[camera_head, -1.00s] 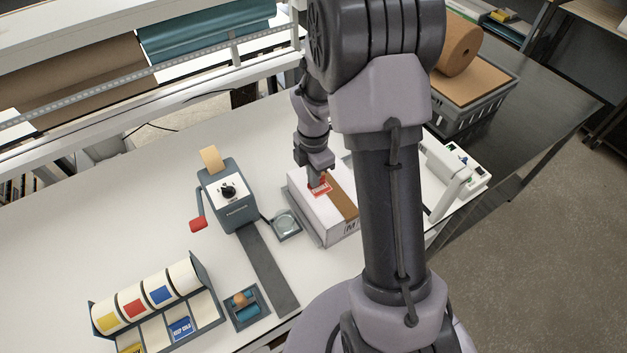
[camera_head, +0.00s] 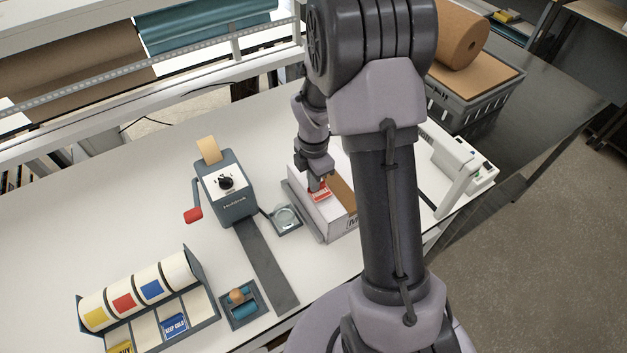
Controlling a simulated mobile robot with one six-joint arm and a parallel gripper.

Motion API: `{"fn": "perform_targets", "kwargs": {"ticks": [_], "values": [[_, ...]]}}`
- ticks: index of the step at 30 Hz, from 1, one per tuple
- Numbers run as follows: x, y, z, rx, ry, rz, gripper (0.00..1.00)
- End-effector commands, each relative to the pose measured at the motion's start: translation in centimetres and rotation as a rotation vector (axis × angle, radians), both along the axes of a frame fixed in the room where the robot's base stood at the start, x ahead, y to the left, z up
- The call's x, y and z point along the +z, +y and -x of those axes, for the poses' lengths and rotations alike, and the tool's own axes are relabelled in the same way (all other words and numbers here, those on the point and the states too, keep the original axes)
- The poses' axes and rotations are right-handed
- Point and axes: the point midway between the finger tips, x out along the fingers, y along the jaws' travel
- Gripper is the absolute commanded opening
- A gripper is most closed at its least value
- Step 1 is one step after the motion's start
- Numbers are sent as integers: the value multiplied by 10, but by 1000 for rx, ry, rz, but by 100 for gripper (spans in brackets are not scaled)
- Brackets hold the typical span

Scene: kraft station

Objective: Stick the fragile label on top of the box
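The white box (camera_head: 334,222) stands on the table in the middle, with a brown tape strip (camera_head: 342,194) across its top. A red and white label (camera_head: 320,196) is at the left part of the box top, right under my gripper (camera_head: 317,185). The label looks flat against the top; I cannot tell whether it is stuck there or still held. The fingers are small and partly hidden, so their opening does not show. My arm covers the right side of the box.
A label dispenser (camera_head: 200,310) with several rolls stands at the front left. A tape machine (camera_head: 229,190) with a red handle is left of the box, beside a small dish (camera_head: 286,218). A roller tray (camera_head: 241,304) lies in front. A white device (camera_head: 463,168) stands right.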

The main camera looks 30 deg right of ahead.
Motion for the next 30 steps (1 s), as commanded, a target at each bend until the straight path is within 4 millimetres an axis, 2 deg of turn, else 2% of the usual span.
{"fn": "perform_targets", "kwargs": {"ticks": [30], "values": [[-6, 0, 0, 0, 0, 0, 0]]}}
